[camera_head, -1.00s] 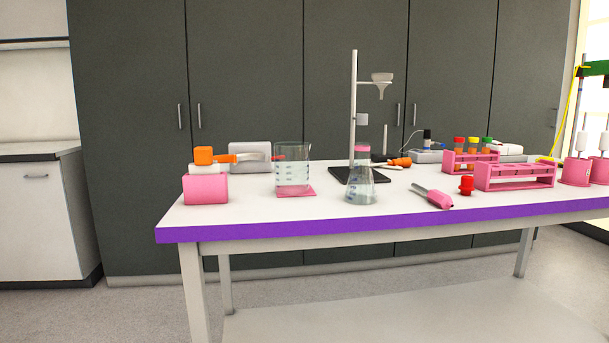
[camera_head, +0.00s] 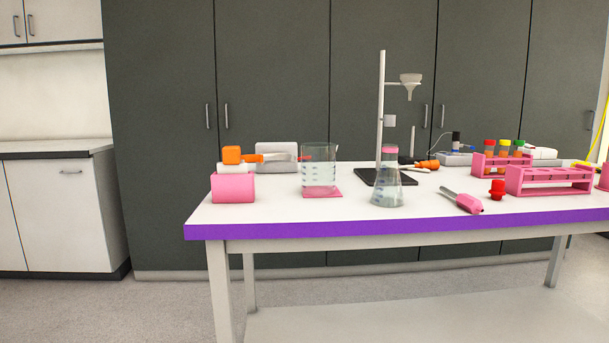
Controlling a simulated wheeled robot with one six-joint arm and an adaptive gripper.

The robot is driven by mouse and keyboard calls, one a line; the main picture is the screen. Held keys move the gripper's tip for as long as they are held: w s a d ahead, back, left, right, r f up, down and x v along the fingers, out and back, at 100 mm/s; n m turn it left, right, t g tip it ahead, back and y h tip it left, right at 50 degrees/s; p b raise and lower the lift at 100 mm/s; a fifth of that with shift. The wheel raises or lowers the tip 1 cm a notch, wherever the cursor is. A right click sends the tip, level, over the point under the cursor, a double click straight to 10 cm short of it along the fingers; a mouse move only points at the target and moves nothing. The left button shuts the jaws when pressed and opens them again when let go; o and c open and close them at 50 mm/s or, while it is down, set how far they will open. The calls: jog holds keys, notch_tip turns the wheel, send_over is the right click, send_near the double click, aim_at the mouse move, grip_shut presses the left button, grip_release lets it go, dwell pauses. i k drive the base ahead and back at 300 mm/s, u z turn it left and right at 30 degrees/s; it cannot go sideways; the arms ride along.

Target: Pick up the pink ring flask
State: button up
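The pink ring flask (camera_head: 387,187) is a clear conical flask with a pink band round its neck and pale liquid inside. It stands upright near the front edge of the white table (camera_head: 270,211), right of the middle of the head view. The black stand base is just behind it. My gripper is not in view.
A beaker (camera_head: 319,170) on a pink mat stands left of the flask. A pink block (camera_head: 233,188) is further left. A stand (camera_head: 381,110) rises behind the flask. A pink-handled tool (camera_head: 465,202), a red piece (camera_head: 497,189) and a pink rack (camera_head: 548,180) lie right.

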aim_at(387, 192)
jog(key=u, duration=0.35)
jog(key=i, duration=1)
jog(key=u, duration=0.6)
jog(key=k, duration=1.1)
jog(key=z, duration=0.95)
